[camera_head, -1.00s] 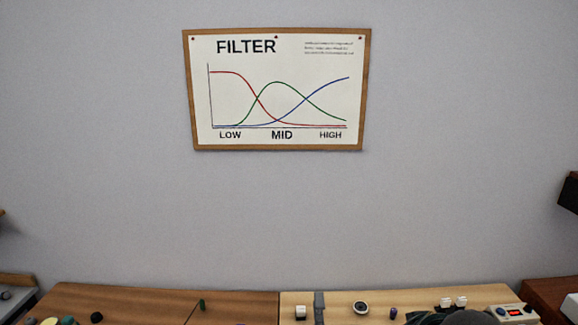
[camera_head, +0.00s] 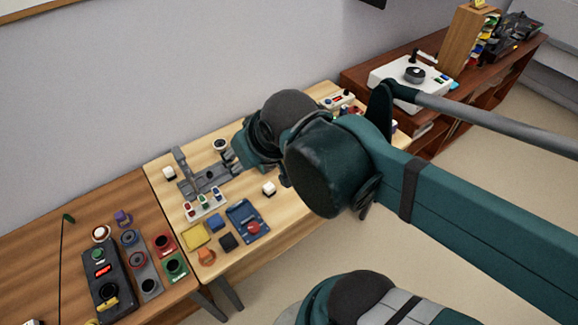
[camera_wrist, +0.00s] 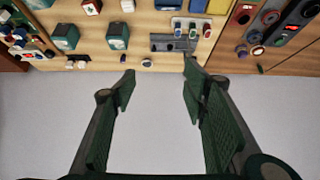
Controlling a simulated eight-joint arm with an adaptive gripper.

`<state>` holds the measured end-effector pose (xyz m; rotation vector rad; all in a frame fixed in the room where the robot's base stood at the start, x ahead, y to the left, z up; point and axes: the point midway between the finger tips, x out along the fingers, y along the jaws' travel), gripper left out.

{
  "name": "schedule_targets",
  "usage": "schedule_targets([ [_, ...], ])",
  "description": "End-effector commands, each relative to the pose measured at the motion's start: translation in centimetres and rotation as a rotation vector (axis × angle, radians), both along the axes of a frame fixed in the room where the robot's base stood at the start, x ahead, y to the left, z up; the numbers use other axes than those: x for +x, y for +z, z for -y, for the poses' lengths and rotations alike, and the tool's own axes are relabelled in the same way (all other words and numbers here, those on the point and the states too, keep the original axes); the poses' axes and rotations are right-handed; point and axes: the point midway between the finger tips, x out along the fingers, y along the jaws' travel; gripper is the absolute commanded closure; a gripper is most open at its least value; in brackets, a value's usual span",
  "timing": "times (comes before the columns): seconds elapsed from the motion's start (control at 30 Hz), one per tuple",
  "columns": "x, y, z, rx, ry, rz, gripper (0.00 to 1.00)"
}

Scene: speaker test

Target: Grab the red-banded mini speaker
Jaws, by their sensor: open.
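A red box-like speaker with a dark round face (camera_head: 163,243) stands on the darker left table in the head view. Beside it are similar green (camera_head: 175,265) and grey (camera_head: 148,285) units. I cannot tell which of these is the red-banded mini speaker. In the wrist view, several such round-faced pieces show at the upper right, including a red one (camera_wrist: 243,12). My gripper (camera_wrist: 159,80) is open and empty over the wall side of the table edge. In the head view my arm mostly hides it.
The lighter table bears a grey bracket (camera_head: 180,160), a blue tray with a red button (camera_head: 248,221) and small blocks. A black control box (camera_head: 105,280) and a thin green-tipped stalk (camera_head: 64,250) are on the left table. The wall rises close behind both tables.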

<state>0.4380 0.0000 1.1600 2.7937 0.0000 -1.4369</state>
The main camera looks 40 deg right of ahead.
Motion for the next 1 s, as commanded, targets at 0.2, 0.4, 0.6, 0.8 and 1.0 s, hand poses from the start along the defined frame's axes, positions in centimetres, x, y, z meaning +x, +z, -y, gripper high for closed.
schedule_targets([
  [0.2,0.1,-0.1,0.1,-0.009,0.009,-0.003,0.56],
  [0.4,0.8,-0.9,0.7,-0.063,0.059,-0.021,0.56],
  [0.6,2.1,-2.4,2.0,-0.171,0.167,-0.064,0.56],
  [0.8,3.5,-4.3,3.8,-0.295,0.301,-0.122,0.56],
  [1.0,4.8,-6.5,5.5,-0.411,0.442,-0.185,0.56],
])
